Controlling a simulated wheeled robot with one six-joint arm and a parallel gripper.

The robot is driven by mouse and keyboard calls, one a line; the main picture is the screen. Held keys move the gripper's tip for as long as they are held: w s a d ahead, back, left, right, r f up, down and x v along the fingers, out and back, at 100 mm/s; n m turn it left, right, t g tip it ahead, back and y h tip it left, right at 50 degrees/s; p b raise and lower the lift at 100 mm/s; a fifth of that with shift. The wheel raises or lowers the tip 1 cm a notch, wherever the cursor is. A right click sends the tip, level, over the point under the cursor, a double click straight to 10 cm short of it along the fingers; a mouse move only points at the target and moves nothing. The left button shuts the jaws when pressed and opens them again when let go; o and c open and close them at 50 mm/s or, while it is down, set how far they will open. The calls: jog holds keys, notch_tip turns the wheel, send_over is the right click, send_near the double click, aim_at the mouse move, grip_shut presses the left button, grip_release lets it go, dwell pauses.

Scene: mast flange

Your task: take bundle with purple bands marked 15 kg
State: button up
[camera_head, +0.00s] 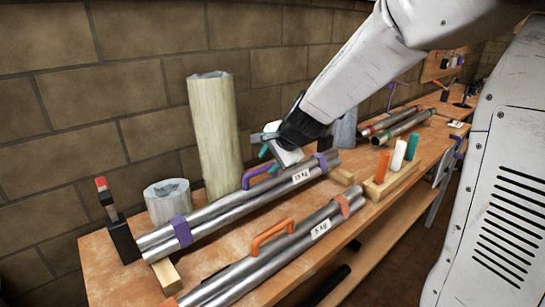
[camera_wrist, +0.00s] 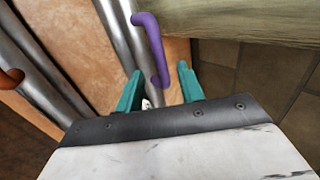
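The bundle of steel tubes with purple bands (camera_head: 225,211) lies along the back of the bench on wooden blocks. Its label (camera_head: 301,176) appears to read 15 kg. A purple handle (camera_head: 258,173) rises from it; the handle also shows in the wrist view (camera_wrist: 148,30). My gripper (camera_head: 264,147) is above the bundle near the handle's right end, with teal fingers apart. In the wrist view the gripper (camera_wrist: 160,70) has the handle's near end between its fingertips in the picture. I cannot tell whether they touch it. No grip on the handle shows.
A bundle with an orange handle (camera_head: 272,238), marked 5 kg, lies in front. A tall pale roll (camera_head: 215,135) stands close behind the purple-banded bundle, with a short grey roll (camera_head: 168,201) left. A block with coloured pieces (camera_head: 392,175) is at right. A brick wall backs the bench.

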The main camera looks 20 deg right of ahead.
aim_at(262, 169)
jog(key=shift+x, duration=3.3)
grip_shut()
jog(key=shift+r, duration=3.6)
